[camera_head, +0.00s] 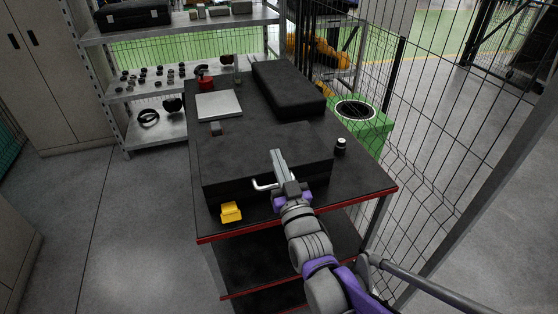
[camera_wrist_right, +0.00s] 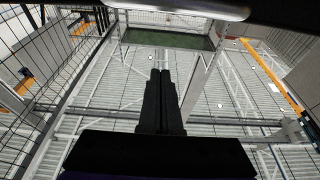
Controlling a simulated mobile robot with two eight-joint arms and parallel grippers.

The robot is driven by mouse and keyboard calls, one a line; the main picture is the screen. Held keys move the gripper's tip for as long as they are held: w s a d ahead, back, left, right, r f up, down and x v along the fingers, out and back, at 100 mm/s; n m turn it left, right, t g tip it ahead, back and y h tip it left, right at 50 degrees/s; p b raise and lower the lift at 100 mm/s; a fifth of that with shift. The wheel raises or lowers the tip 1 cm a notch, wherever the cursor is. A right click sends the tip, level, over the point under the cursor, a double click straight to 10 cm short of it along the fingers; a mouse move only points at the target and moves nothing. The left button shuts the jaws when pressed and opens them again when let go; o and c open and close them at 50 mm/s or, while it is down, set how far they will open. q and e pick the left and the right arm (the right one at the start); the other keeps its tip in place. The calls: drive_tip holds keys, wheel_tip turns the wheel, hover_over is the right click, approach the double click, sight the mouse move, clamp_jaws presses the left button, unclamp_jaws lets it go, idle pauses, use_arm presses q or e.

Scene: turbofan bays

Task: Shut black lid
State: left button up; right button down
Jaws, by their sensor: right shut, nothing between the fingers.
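A large black case stands on the black table, its lid (camera_head: 250,150) on top and its front face (camera_head: 232,193) towards me. The lid looks down and nearly flat; I cannot tell whether a narrow gap is left. A silver handle (camera_head: 262,186) sits at the case's front. My right gripper (camera_head: 277,155) is shut and empty, at the front of the case beside the handle. Its fingers point away and overlap the lid in the picture; contact is unclear. The shut fingers also show in the right wrist view (camera_wrist_right: 163,78), against the ceiling. My left gripper is out of view.
A yellow block (camera_head: 231,212) lies at the table's front left. A small black-and-white cylinder (camera_head: 341,146) stands right of the case. A long black box (camera_head: 287,88) and a light grey plate (camera_head: 218,105) lie behind it. A wire fence (camera_head: 430,130) runs along the right.

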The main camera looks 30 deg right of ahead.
drive_tip(key=f+b, duration=0.2)
drive_tip(key=s+f+t+b, duration=0.1)
drive_tip(key=f+b, duration=0.2)
drive_tip(key=s+f+t+b, duration=0.1)
drive_tip(key=f+b, duration=0.1)
drive_tip(key=f, duration=0.1)
drive_tip(key=shift+a+h+b, duration=0.3)
drive_tip(key=shift+b, duration=0.1)
drive_tip(key=shift+s+f, duration=0.1)
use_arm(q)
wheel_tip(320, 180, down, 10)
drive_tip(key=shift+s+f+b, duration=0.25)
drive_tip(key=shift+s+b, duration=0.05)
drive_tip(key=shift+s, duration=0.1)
use_arm(e)
drive_tip(key=shift+s+a+f, duration=0.15)
drive_tip(key=shift+s+f, duration=0.05)
drive_tip(key=shift+f, duration=0.1)
